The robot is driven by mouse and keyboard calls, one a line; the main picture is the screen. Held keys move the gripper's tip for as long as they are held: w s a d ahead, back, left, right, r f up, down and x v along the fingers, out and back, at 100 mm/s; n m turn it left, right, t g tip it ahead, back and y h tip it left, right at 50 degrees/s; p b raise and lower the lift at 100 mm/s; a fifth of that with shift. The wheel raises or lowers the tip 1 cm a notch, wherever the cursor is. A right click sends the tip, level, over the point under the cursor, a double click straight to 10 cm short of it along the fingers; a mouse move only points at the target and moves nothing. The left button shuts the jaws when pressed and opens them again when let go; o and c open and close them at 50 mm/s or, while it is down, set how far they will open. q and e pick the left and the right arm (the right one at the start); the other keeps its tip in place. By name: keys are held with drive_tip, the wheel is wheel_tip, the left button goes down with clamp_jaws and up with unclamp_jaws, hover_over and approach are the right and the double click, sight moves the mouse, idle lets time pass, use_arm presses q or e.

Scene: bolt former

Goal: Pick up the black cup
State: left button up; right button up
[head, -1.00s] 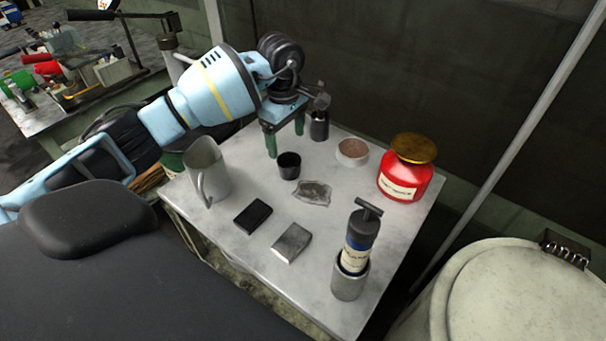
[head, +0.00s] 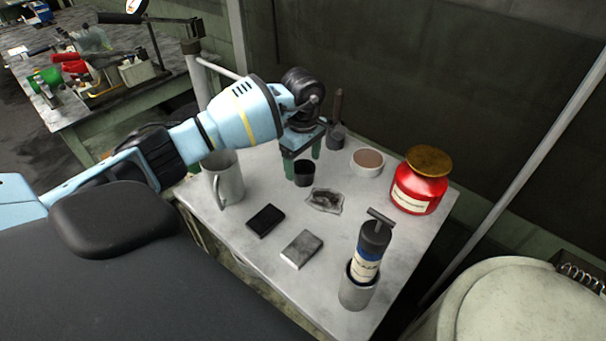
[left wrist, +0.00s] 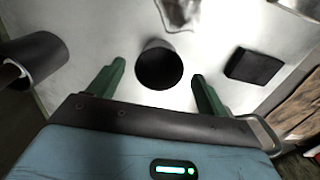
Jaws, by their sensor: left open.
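The small black cup (head: 304,173) stands upright on the light grey table (head: 335,276), left of a crumpled dark-stained cloth. My left gripper (head: 302,165) is right at the cup, with its green fingers pointing down toward the table. In the left wrist view the black cup (left wrist: 160,66) lies just beyond and between the two spread green fingers of my left gripper (left wrist: 158,82). The fingers are open and appear apart from the cup on both sides. My right gripper is not in view.
A grey mug (head: 225,180) stands left of the cup. A dark cylinder with a handle (head: 336,138) stands behind it. A bowl (head: 367,162), red jar (head: 419,185), stained cloth (head: 325,201), black block (head: 265,220), grey block (head: 301,249) and pump in a holder (head: 363,265) surround it.

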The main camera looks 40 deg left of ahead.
sight(304, 169)
use_arm(q)
drive_tip(key=shift+f, duration=1.4)
drive_tip(key=c, duration=1)
drive_tip(key=shift+c, duration=0.2)
drive_tip(key=shift+w+r, duration=0.1)
drive_tip(key=shift+r, duration=0.05)
